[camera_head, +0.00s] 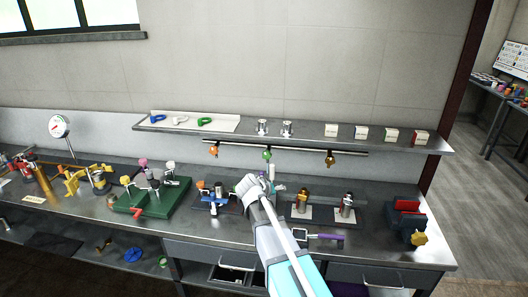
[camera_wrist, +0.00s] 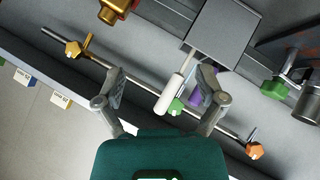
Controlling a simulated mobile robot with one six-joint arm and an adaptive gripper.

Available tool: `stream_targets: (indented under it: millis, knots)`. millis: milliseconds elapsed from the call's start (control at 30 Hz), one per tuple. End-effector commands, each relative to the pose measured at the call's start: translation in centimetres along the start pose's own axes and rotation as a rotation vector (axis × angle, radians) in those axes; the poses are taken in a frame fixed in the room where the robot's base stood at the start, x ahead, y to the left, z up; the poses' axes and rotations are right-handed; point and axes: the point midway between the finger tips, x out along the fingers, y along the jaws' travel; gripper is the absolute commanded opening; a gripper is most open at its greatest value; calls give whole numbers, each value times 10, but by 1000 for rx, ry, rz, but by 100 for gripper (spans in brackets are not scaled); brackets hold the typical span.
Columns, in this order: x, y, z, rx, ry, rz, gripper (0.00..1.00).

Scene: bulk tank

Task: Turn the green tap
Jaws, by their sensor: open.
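The green tap (camera_head: 267,154) hangs at the middle of a metal rail under the wall shelf, between an orange tap (camera_head: 214,149) and a brownish-gold tap (camera_head: 330,158). In the head view my gripper (camera_head: 255,186) is below the green tap, over the bench. In the wrist view the open fingers of my gripper (camera_wrist: 161,73) stand wide apart. The green tap (camera_wrist: 175,106) shows between them, partly hidden by a white cylinder on a thin rod (camera_wrist: 172,92). I see no contact with the tap; the exact distance is unclear.
The shelf (camera_head: 300,131) lies just above the rail. On the bench, a blue-and-orange device (camera_head: 214,198) stands left of my gripper and red-and-metal fittings (camera_head: 300,202) stand right. A red vise-like block (camera_head: 405,215) is at the right end.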

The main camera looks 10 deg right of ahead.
Motion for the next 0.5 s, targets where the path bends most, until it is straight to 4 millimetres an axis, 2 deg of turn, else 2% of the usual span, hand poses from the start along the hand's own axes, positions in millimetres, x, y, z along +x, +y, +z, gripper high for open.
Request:
stream_targets:
  millis: [33, 100, 200, 333, 500]
  knots:
    - [-3, -7, -32, -9, 66, 23, 90]
    - [-9, -14, -62, -19, 152, 52, 90]
    - [-18, -24, -96, -34, 253, 79, 90]
    - [-27, -34, -124, -50, 341, 96, 90]
    - [-32, -39, -136, -59, 385, 103, 90]
